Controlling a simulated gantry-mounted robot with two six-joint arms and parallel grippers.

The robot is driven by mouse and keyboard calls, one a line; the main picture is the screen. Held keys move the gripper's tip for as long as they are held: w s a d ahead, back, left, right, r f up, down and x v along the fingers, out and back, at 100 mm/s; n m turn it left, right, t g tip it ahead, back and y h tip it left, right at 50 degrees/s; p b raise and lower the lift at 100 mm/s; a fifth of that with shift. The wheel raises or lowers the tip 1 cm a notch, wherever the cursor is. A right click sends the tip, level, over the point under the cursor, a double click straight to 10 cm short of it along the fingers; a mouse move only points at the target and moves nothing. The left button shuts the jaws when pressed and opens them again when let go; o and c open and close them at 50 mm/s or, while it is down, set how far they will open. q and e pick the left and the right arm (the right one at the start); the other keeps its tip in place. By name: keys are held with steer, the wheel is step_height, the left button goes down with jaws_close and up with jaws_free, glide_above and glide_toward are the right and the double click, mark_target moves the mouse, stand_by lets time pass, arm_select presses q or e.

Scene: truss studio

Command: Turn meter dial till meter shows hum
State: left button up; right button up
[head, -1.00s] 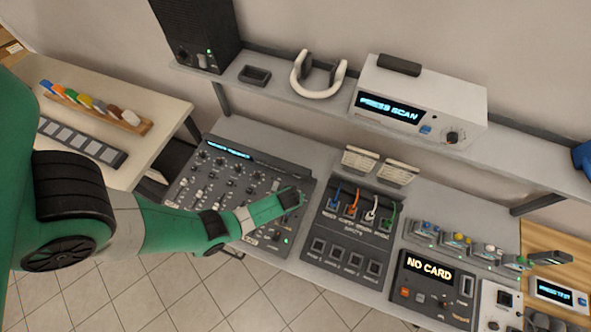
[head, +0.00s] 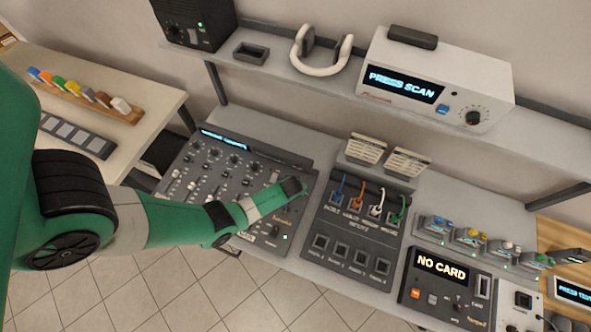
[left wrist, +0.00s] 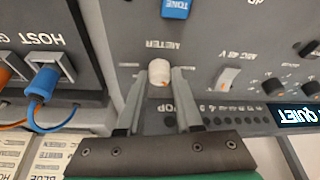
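The meter dial (left wrist: 159,72) is a small white knob under the label METER, seen upside down in the left wrist view. It sits on the dark console (head: 190,180), where my arm hides it in the head view. My left gripper (left wrist: 159,76) is over the console with one fingertip on each side of the dial. The fingers look open with narrow gaps; contact with the dial is not clear. The lit meter display (left wrist: 300,115) shows QUIET, cut off at the edge; its text is too small in the head view (head: 224,139). My right gripper is not in view.
A blue TONE button (left wrist: 176,8) and another white control (left wrist: 228,78) are close to the dial. A patch panel (head: 352,235) with coloured cables stands right of the console, beside a NO CARD unit (head: 442,285). A shelf (head: 290,80) runs behind.

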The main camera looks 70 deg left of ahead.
arm_select(q)
jaws_close()
steer(key=shift+m, duration=0.4)
steer(key=m+t+h+p, duration=0.1)
steer(key=m, duration=0.2)
steer(key=shift+s+a, duration=0.1)
steer(key=shift+s, duration=0.05)
steer(key=shift+a+m+t+h, duration=0.15)
steer(key=shift+m+h, duration=0.3)
steer(key=shift+m, duration=0.8)
steer(key=shift+d+m+t+h, duration=0.1)
steer(key=shift+m+t+h, duration=0.25)
steer(key=shift+m, duration=0.9)
steer(key=o, duration=0.6)
jaws_free()
